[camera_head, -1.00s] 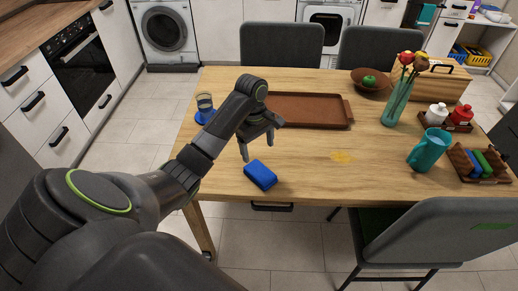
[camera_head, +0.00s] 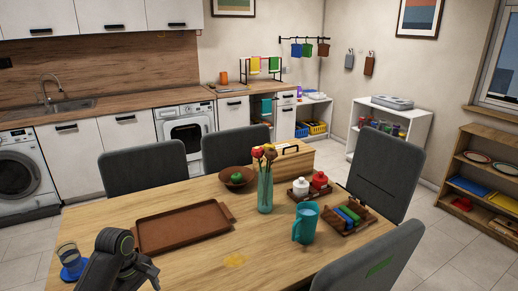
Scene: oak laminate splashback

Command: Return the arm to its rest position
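My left arm comes in at the bottom left over the near left part of the wooden table (camera_head: 205,199). My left gripper (camera_head: 146,274) shows only in part at the bottom edge. Its fingertips are cut off, so I cannot tell whether it is open or shut. A small glass on a blue base (camera_head: 72,265) is close to the left of the arm. My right gripper is not in view.
A brown tray (camera_head: 183,227) lies just beyond the gripper. A teal pitcher (camera_head: 305,224), a vase with flowers (camera_head: 265,190), a bowl (camera_head: 237,178) and a rack (camera_head: 345,216) stand farther right. Grey chairs surround the table. The front middle, by a yellow stain (camera_head: 235,261), is clear.

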